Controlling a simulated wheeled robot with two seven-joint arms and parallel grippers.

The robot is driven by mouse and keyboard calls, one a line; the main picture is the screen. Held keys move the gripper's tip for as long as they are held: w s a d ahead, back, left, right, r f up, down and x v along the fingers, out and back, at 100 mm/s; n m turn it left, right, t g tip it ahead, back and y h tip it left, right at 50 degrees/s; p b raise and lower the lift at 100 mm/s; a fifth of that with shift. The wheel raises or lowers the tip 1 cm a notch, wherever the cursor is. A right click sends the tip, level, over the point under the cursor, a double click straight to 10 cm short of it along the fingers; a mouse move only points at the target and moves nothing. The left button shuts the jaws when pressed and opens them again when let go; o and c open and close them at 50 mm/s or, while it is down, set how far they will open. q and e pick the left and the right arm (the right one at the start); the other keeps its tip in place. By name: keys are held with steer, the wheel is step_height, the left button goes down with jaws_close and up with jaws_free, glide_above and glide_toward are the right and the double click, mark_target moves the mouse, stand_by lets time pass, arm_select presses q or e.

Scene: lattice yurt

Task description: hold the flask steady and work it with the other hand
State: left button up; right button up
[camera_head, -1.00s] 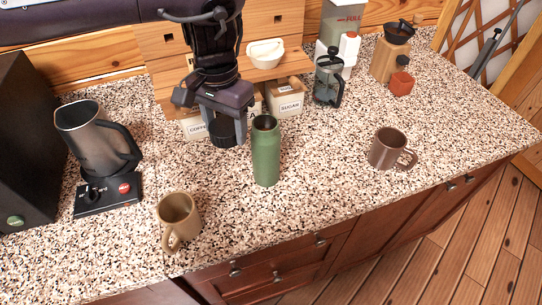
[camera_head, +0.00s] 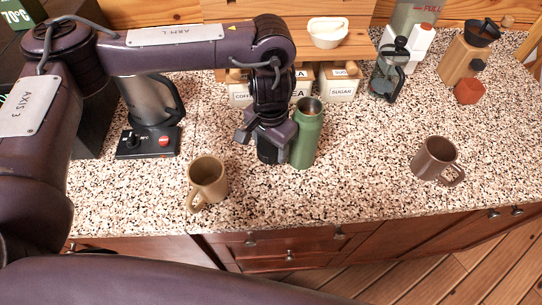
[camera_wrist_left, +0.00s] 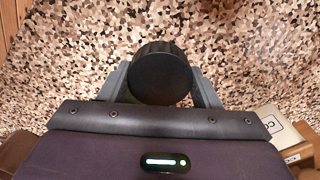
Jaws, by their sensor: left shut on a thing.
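The green flask (camera_head: 307,140) stands upright on the speckled counter, with a metallic rim and a dark centre at its top. My left gripper (camera_head: 270,150) is just left of it in the head view, pointing down. It is shut on a black ribbed cylindrical piece that looks like a lid. In the left wrist view, this black piece (camera_wrist_left: 160,74) sits between both fingers, with a thin sliver of green below it. Whether it touches the flask or counter I cannot tell. My right gripper is not in view.
A tan mug (camera_head: 207,182) stands front left, a brown mug (camera_head: 436,160) to the right. A kettle (camera_head: 150,100) on its base, labelled canisters (camera_head: 339,84), a French press (camera_head: 389,72) and a grinder (camera_head: 468,52) stand behind. The counter between flask and brown mug is clear.

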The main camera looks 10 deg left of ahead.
mark_target(270, 159)
arm_select(q)
steer(key=shift+f, duration=2.6)
steer(key=shift+f+b, duration=0.1)
steer(key=shift+b, duration=0.2)
steer(key=o, duration=1.1)
step_height(270, 159, up, 12)
steer(key=shift+r, duration=0.2)
